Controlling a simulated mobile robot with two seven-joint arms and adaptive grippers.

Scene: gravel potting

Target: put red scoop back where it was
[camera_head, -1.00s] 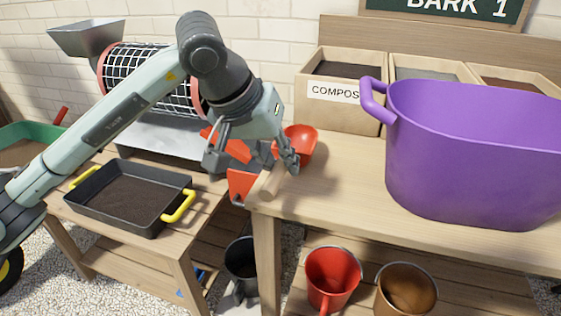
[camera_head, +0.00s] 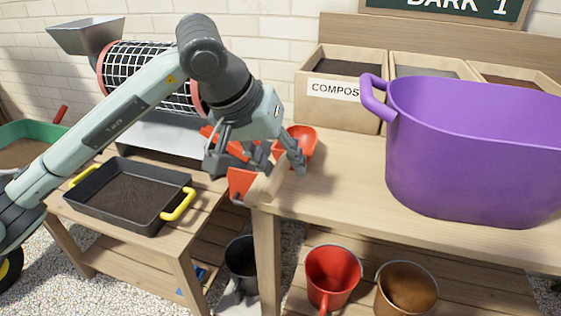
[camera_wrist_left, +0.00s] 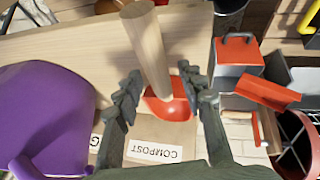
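The red scoop lies at the left end of the right-hand wooden table. Its red bowl (camera_head: 301,143) points toward the boxes at the back, and its wooden handle (camera_head: 265,188) points toward the near edge. My left gripper (camera_head: 264,163) is over the scoop with its fingers apart. In the left wrist view, the open fingers of my left gripper (camera_wrist_left: 162,88) stand on both sides of the scoop, with a gap beside the handle (camera_wrist_left: 148,48); the bowl (camera_wrist_left: 170,108) shows just beyond. My right gripper is not in view.
A purple tub (camera_head: 470,150) stands to the right on the table. The compost box (camera_head: 335,115) is behind the scoop. A red-orange and grey tool (camera_head: 241,183) is close left of the gripper. A black tray (camera_head: 125,222) sits on the left table.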

